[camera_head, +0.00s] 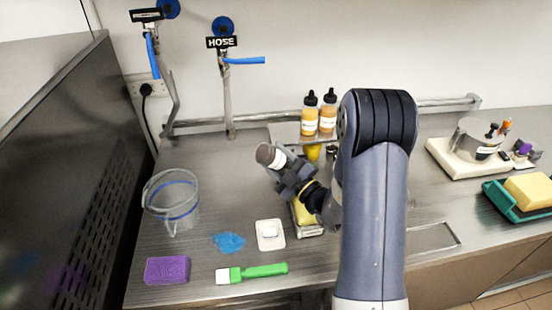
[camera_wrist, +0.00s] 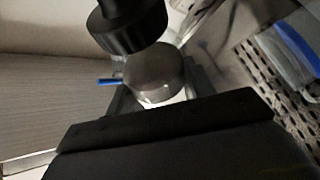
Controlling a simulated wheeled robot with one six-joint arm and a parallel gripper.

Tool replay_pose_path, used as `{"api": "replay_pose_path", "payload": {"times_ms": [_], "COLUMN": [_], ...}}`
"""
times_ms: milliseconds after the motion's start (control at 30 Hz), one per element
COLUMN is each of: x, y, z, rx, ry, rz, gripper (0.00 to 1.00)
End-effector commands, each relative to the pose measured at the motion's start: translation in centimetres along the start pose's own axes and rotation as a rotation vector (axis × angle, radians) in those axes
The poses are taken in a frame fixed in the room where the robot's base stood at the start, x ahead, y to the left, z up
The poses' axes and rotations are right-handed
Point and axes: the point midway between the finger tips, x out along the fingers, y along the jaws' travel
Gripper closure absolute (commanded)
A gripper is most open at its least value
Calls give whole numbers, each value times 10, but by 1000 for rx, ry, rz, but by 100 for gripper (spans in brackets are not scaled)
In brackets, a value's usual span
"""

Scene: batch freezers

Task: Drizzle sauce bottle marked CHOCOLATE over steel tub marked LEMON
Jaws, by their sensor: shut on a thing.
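My gripper (camera_head: 284,168) is shut on a sauce bottle (camera_head: 268,156), which is tilted with a round brown-grey end pointing up and left. The bottle's round end also shows in the wrist view (camera_wrist: 155,72), with a pale patch below it. No marking on the bottle is readable, and its other end is hidden. A steel tub (camera_head: 309,232) with yellow contents stands on the counter just below and right of my gripper. My arm partly covers the tub, and I cannot read its marking.
Two yellow-orange bottles (camera_head: 318,115) with black tops stand on a rack behind. A clear jug (camera_head: 171,202), purple sponge (camera_head: 167,270), blue patch (camera_head: 229,242), small white dish (camera_head: 270,235) and green brush (camera_head: 252,272) lie left and front. A scale (camera_head: 468,165) stands right.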

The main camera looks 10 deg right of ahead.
Motion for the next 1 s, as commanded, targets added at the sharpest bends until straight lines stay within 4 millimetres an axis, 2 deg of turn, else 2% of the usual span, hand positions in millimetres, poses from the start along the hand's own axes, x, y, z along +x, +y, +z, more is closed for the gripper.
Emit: {"api": "replay_pose_path", "payload": {"times_ms": [367,1000], "x": [-1,-19], "y": [0,-4], "z": [-1,-13], "rx": [-1,-1], "ry": [1,0], "rz": [1,1], "gripper": [77,77]}}
